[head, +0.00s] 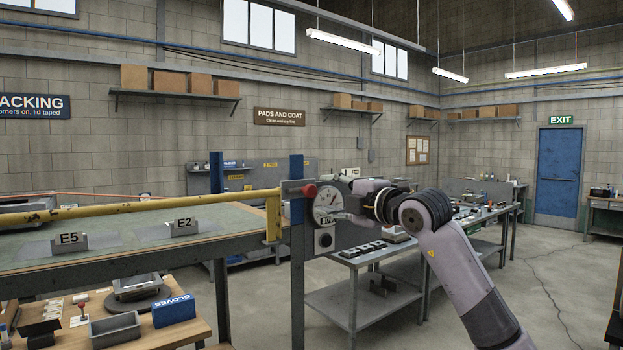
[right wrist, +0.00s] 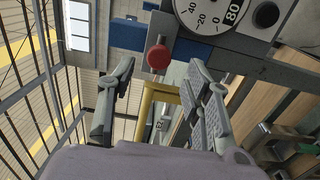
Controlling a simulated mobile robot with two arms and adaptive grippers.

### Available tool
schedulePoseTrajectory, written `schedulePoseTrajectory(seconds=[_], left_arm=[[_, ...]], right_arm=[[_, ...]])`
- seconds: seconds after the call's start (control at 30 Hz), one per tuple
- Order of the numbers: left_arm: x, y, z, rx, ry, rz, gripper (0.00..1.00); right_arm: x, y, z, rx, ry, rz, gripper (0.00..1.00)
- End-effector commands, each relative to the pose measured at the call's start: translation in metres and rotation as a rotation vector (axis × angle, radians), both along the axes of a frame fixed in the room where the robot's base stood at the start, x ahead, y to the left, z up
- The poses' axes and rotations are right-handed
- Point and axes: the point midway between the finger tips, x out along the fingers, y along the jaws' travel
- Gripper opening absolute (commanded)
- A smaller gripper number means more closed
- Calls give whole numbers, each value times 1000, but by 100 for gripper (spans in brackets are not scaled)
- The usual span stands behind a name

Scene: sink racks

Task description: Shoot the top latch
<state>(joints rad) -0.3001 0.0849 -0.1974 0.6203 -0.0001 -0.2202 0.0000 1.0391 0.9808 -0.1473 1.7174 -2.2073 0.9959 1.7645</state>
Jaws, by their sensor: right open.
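The top latch shows as a red round knob (head: 310,191) on a grey plate at the top of the blue post (head: 297,235). In the right wrist view the red knob (right wrist: 158,57) stands near the tips of my right gripper (right wrist: 161,68), between the two spread fingers. The gripper is open and nothing is gripped; I cannot tell whether either finger touches the knob. In the head view my right gripper (head: 349,193) is beside the dial gauge (head: 327,204), and its fingers are mostly hidden. My left gripper is not in view.
A yellow rail (head: 140,207) runs left from the post above a bench with the E5 (head: 69,241) and E2 (head: 184,228) signs. A lower wooden bench with trays and a blue gloves box (head: 174,310) is at front left. A metal table (head: 345,296) stands behind the arm.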

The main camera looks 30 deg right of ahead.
Motion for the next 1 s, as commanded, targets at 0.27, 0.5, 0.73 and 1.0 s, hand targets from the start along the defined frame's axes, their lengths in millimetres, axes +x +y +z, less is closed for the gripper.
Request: schedulePoseTrajectory(seconds=[0.27, 0.5, 0.73, 1.0], left_arm=[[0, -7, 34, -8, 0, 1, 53], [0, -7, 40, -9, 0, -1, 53], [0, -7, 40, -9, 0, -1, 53], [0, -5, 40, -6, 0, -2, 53]], right_arm=[[50, 4, 4, 1, 2, 1, 46], [65, 5, 1, 0, 0, 1, 46], [66, 6, -1, -1, 0, 1, 46], [66, 6, 0, -1, 0, 1, 30]])
